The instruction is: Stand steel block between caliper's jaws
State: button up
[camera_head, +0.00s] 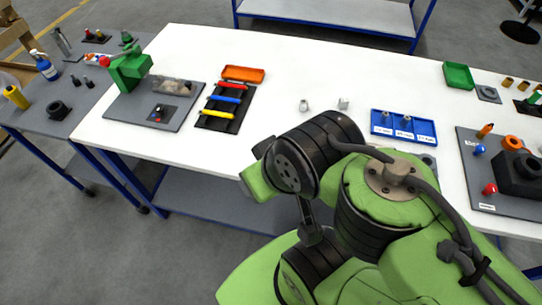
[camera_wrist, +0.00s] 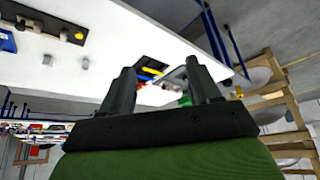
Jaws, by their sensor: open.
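Two small grey metal pieces stand apart on the white table: a block-like left piece (camera_head: 303,105) and a right piece (camera_head: 343,103) with an uneven outline. Which one is the steel block I cannot tell for sure, and I cannot make out a caliper with clear jaws. Two small grey pieces also show at the upper left of the wrist view, one (camera_wrist: 47,60) left of the other (camera_wrist: 85,63). My gripper (camera_wrist: 161,82) is open and empty, its two dark fingers wide apart, away from both pieces. In the head view my arm hides the gripper.
A blue tray (camera_head: 376,126) with small metal parts lies right of the pieces. The table's back middle is clear.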

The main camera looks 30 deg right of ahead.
jog(key=w+d+r+m+g+h+b, duration=0.1)
jog(key=w+d+m, duration=0.4)
jog(key=w+m, duration=0.2)
jog(key=w+d+r+m+h+b, duration=0.1)
jog(key=w+d+r+m, duration=0.1)
jog(key=w+d+m, duration=0.4)
jog(key=m+b, duration=0.3)
jog(key=m, duration=2.5)
send_over(345, 100)
jog(key=s+a, duration=0.3)
jog(key=s, duration=0.3)
notch_tip(345, 100, down, 14)
jog(key=shift+g, duration=0.3)
jog(key=b+x, duration=0.2)
jog(key=x, duration=1.4)
jog(key=shift+w+d, duration=0.1)
jog(key=shift+w, duration=0.1)
jog(key=shift+r, duration=0.1)
jog(key=shift+c, duration=0.7)
grip_shut()
